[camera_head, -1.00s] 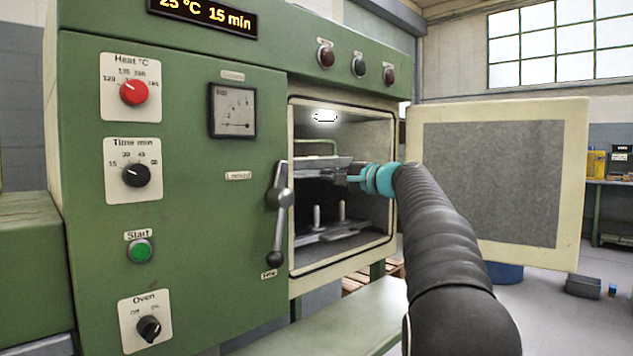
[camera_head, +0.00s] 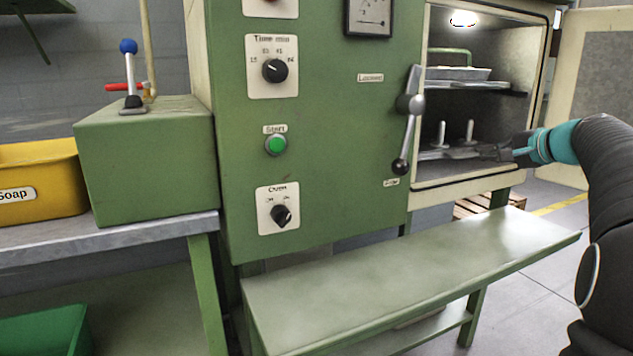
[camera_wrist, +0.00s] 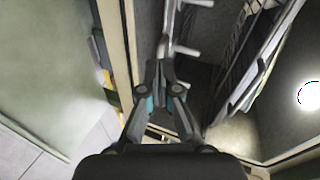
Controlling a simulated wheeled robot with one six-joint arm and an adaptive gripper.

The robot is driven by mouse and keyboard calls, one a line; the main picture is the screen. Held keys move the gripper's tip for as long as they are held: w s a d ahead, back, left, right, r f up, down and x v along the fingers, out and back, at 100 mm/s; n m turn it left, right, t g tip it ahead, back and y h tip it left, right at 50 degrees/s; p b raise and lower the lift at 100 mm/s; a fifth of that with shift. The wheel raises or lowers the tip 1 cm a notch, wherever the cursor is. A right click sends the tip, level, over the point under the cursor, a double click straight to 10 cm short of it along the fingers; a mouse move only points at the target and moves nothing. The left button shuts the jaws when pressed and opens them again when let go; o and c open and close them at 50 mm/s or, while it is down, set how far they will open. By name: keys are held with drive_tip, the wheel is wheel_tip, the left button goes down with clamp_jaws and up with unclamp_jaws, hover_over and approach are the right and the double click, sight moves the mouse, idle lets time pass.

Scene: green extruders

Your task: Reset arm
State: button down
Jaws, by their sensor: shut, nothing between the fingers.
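My gripper (camera_head: 497,152) is at the right side of the oven's opening, level with the lower rack. In the wrist view my gripper (camera_wrist: 165,72) shows its fingers together with nothing between them. The green oven (camera_head: 330,130) stands open, with its pale door (camera_head: 600,85) swung out to the right behind my arm. Inside, a grey tray (camera_head: 462,73) sits on the upper shelf. The lower rack (camera_head: 440,153) carries two upright pale pegs. Whether my gripper touches the rack is unclear.
A green bench (camera_head: 410,275) stands below the oven. A green box with a blue-knobbed lever (camera_head: 128,75) and a yellow Soap bin (camera_head: 40,180) stand on the left table. The oven's lever handle (camera_head: 408,120) hangs beside the opening. Free floor shows at the right.

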drive_tip(key=s+a+f+n+g+h, duration=0.1)
drive_tip(key=s+a+f+n+g, duration=0.2)
drive_tip(key=s+a+f, duration=0.4)
drive_tip(key=s+a+f+n+g+h, duration=0.15)
drive_tip(key=s+a+f+g, duration=0.3)
drive_tip(key=s+f, duration=0.55)
drive_tip(key=s+a+f+n+h+p, duration=0.1)
drive_tip(key=s+a+f+n, duration=0.2)
drive_tip(key=s+a, duration=0.3)
drive_tip(key=s+a+f+n, duration=0.3)
drive_tip(key=s+a+n, duration=0.2)
drive_tip(key=s, duration=0.9)
drive_tip(key=shift+s+a+f+h+p, duration=0.2)
drive_tip(key=shift+s+a+h+p, duration=0.15)
drive_tip(key=shift+a, duration=0.85)
